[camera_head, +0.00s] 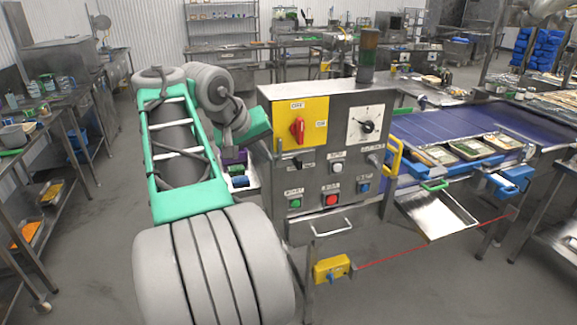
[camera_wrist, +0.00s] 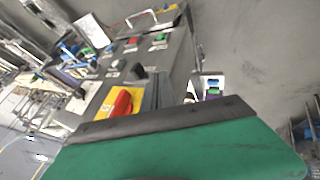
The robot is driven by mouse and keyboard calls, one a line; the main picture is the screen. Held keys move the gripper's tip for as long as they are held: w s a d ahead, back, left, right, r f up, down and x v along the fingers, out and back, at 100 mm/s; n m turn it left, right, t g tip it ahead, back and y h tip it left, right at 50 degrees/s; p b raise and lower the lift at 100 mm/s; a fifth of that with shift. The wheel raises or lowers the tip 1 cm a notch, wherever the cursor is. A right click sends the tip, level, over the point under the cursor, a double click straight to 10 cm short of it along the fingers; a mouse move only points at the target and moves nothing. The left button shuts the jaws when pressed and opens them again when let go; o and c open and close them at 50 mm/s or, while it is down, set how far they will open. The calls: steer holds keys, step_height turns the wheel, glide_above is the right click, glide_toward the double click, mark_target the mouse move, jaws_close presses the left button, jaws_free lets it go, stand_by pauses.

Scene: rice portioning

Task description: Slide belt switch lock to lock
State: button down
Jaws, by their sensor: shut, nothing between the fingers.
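The control box (camera_head: 345,112) carries a yellow plate (camera_head: 316,112) with a red rotary handle (camera_head: 297,130), which stands roughly upright below a label that appears to read OFF. A small black slider or knob (camera_head: 298,162) sits just under the plate; its exact position is too small to tell, and I cannot tell whether it is the lock. My gripper (camera_head: 257,123) is shut and empty, at the left side of the box. In the wrist view the dark-edged green finger (camera_wrist: 165,121) crosses the picture; the red handle (camera_wrist: 122,101) shows just beyond it.
The box front also bears a dial (camera_head: 366,126) and green, red and blue push buttons (camera_head: 331,199). A yellow handle (camera_head: 393,157) stands at its right. Beyond it runs the blue conveyor belt (camera_head: 430,128) with food trays. Open floor lies in front.

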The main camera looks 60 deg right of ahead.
mark_target(289, 163)
steer(key=x, duration=0.6)
steer(key=shift+s+f+b, duration=0.1)
steer(key=shift+b, duration=0.25)
steer(key=shift+s+d+f+p, duration=0.1)
steer(key=shift+s+d+p, duration=0.1)
steer(key=shift+s+d, duration=0.55)
steer(key=shift+s+d+f+p, duration=0.1)
steer(key=shift+s+d+p, duration=0.1)
steer(key=shift+s+d, duration=0.55)
steer(key=shift+w+d, duration=0.1)
steer(key=shift+d, duration=0.15)
